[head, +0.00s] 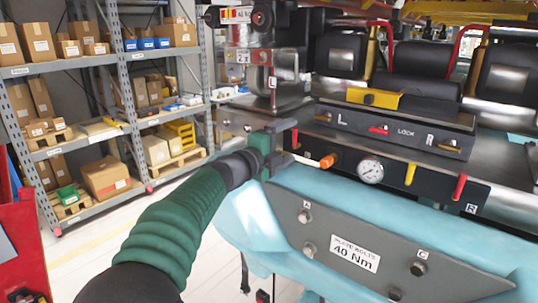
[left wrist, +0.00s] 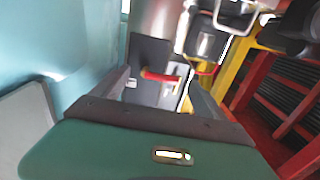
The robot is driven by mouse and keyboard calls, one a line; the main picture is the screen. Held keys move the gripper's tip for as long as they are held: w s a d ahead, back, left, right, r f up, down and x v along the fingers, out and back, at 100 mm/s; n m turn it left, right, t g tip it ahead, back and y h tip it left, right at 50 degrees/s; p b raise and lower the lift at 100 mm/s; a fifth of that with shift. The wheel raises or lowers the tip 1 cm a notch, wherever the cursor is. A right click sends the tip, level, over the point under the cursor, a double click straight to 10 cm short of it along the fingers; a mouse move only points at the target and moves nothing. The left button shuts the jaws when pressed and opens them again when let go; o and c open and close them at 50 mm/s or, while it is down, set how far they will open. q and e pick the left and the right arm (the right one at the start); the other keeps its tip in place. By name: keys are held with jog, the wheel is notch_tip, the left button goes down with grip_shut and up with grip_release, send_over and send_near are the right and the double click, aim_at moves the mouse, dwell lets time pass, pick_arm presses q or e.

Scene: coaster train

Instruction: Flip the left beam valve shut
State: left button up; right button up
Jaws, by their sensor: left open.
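My left gripper (head: 291,145) is at the left end of the dark valve panel (head: 390,188), its green body facing me. In the left wrist view its two fingers (left wrist: 160,90) stand apart with nothing held between them. Beyond them, in the gap, a short red handle (left wrist: 160,77) lies crosswise on a dark plate; it looks like the left beam valve. Contact with the fingers cannot be told. At the panel's right end, a red lever (head: 460,187) hangs beside an R label. My right gripper is out of view.
Above is a shelf marked L, LOCK and R (head: 400,133). A grey bolt plate (head: 340,235) is below. Storage racks (head: 100,60) stand left.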

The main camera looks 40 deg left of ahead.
pick_arm(q)
jog(key=s+a+b, duration=0.1)
jog(key=s+b, duration=0.1)
jog(key=s, duration=1.2)
jog(key=shift+s, duration=0.4)
jog(key=shift+f, duration=0.15)
